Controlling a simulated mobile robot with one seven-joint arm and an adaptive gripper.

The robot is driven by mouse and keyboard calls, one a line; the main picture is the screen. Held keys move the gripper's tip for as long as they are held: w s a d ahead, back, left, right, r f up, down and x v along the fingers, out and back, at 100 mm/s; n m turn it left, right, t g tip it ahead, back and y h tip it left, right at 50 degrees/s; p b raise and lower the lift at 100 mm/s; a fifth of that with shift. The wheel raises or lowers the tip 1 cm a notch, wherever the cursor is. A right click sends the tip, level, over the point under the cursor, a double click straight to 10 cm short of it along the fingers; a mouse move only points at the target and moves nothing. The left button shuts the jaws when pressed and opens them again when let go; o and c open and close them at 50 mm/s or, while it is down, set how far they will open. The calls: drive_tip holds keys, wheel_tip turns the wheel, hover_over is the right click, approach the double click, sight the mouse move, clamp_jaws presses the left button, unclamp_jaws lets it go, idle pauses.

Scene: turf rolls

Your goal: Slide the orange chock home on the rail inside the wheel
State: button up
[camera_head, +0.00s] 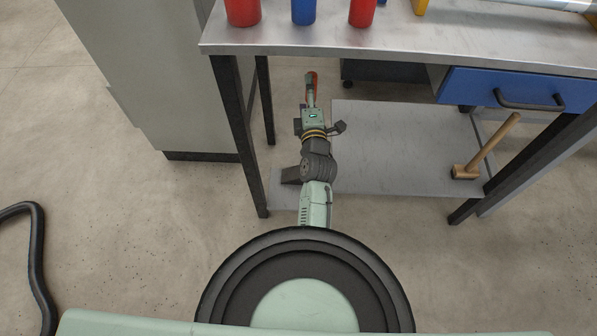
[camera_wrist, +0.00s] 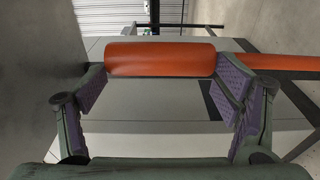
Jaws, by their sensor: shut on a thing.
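My gripper (camera_head: 310,97) reaches away from me below the workbench top in the head view. In the wrist view its two purple-padded fingers (camera_wrist: 163,82) are shut on an orange cylinder (camera_wrist: 160,58), one finger at each end. An orange-red piece (camera_head: 311,78) also shows at the gripper's tip in the head view. I cannot tell from its shape whether this is the chock. An orange bar (camera_wrist: 285,62) shows beyond the right finger; whether it joins the cylinder is hidden. I see no wheel or rail that I can make out.
A metal workbench top (camera_head: 420,38) with red and blue cups stands above the arm. Its dark legs and blue drawer (camera_head: 515,90) flank the space. A mallet (camera_head: 485,148) rests on the lower shelf (camera_head: 400,150).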

drive_tip(key=c, duration=0.7)
drive_tip(key=shift+o, duration=0.2)
drive_tip(key=shift+r, duration=0.25)
drive_tip(key=shift+r, duration=0.1)
